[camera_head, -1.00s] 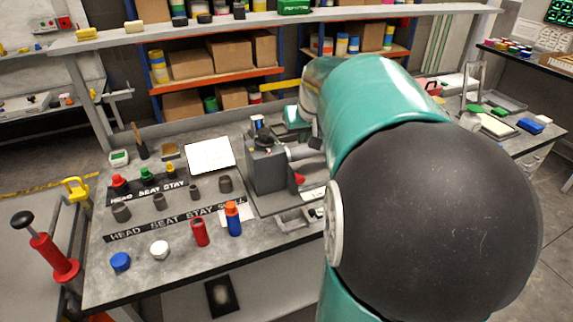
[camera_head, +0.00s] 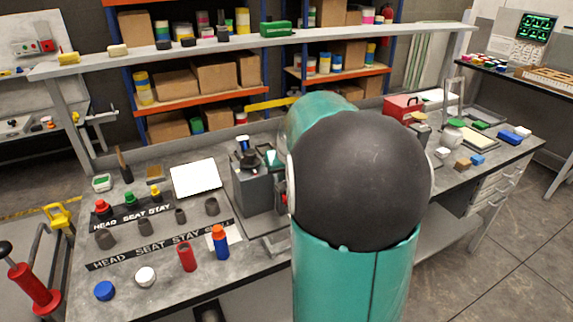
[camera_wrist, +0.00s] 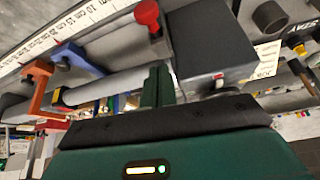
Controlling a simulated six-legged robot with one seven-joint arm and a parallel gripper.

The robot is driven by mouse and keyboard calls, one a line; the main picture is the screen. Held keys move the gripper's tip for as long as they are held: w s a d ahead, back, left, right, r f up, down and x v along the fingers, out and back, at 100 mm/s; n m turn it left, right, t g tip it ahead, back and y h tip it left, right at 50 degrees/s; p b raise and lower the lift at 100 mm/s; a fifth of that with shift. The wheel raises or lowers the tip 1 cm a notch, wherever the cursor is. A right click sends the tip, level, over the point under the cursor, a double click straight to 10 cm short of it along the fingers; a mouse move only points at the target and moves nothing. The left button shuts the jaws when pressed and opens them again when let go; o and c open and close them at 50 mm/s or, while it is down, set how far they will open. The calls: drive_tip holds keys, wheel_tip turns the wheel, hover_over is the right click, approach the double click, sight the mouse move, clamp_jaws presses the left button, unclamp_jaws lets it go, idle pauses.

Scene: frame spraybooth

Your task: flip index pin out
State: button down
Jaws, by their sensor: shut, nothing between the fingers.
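The grey block-shaped fixture (camera_head: 257,185) stands on the workbench, partly hidden by my arm in the head view. In the wrist view its grey housing (camera_wrist: 210,45) fills the upper middle. A red knob on a short stem (camera_wrist: 147,13) sticks out beside the housing; it may be the index pin's handle. A pale cylinder (camera_wrist: 108,86) runs leftward from near the housing. My gripper (camera_wrist: 160,86) shows dark green fingers, shut and empty, below the red knob and apart from it in the picture. The head view does not show the fingertips clearly.
An orange bracket (camera_wrist: 38,88) and a blue bracket (camera_wrist: 76,60) stand near the cylinder, by a ruler scale (camera_wrist: 70,30). Left of the fixture are a white sheet (camera_head: 195,179), several grey sockets and a blue bottle with an orange top (camera_head: 220,243).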

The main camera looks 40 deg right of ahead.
drive_tip(key=shift+s+a+f, duration=0.25)
drive_tip(key=shift+s+f, duration=0.35)
drive_tip(key=shift+f, duration=0.05)
drive_tip(key=shift+s+a+f, duration=0.25)
drive_tip(key=shift+s+f, duration=0.35)
drive_tip(key=shift+f, duration=0.3)
drive_tip(key=shift+s+a, duration=0.1)
drive_tip(key=shift+s, duration=0.05)
drive_tip(key=shift+s+a, duration=0.3)
drive_tip(key=shift+s, duration=0.65)
drive_tip(key=w+r, duration=0.1)
drive_tip(key=w+d+r, duration=0.1)
drive_tip(key=shift+w+d+r, duration=0.15)
drive_tip(key=shift+w+r, duration=0.2)
drive_tip(key=v, duration=1)
